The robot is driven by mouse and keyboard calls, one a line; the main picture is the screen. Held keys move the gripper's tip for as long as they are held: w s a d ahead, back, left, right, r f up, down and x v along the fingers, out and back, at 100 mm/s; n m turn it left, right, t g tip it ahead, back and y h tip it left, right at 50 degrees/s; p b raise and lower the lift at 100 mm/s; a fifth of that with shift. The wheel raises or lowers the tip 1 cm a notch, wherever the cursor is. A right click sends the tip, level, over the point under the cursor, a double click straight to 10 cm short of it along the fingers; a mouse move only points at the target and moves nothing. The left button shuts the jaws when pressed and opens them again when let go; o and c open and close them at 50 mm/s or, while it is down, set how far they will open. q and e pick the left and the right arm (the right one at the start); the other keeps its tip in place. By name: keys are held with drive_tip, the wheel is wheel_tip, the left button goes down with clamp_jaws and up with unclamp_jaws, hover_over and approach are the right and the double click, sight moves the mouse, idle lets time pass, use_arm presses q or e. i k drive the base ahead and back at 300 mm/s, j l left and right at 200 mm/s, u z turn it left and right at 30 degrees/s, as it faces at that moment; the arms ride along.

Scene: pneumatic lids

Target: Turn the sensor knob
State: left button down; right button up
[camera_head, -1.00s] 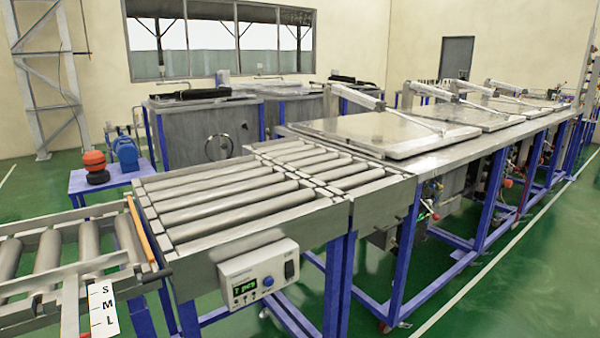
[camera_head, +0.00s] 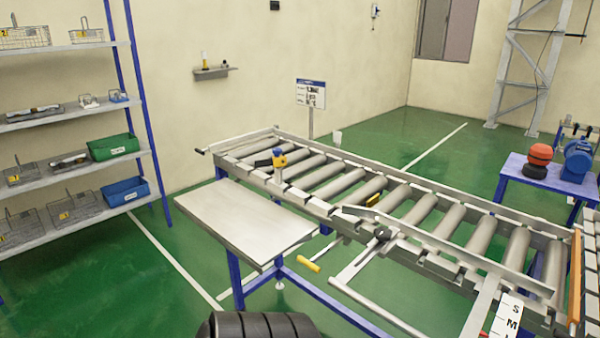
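A small yellow and blue device (camera_head: 279,160) with a black part stands upright on the near rail of the roller conveyor (camera_head: 440,256), toward its far left end. A round black knob (camera_head: 382,234) sits on a bracket at the near side of the conveyor. I cannot tell whether either one is the sensor knob. The box with a green display and a blue knob from the earlier frame is out of view. Neither of my grippers shows.
A bare metal side table (camera_head: 245,222) stands in front of the conveyor. A shelf rack (camera_head: 75,126) with wire baskets and green and blue bins is at left. A blue table (camera_head: 545,178) with red and blue objects is at right. Green floor is open at left.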

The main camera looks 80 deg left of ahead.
sight(276, 151)
drive_tip(key=u, duration=2.55)
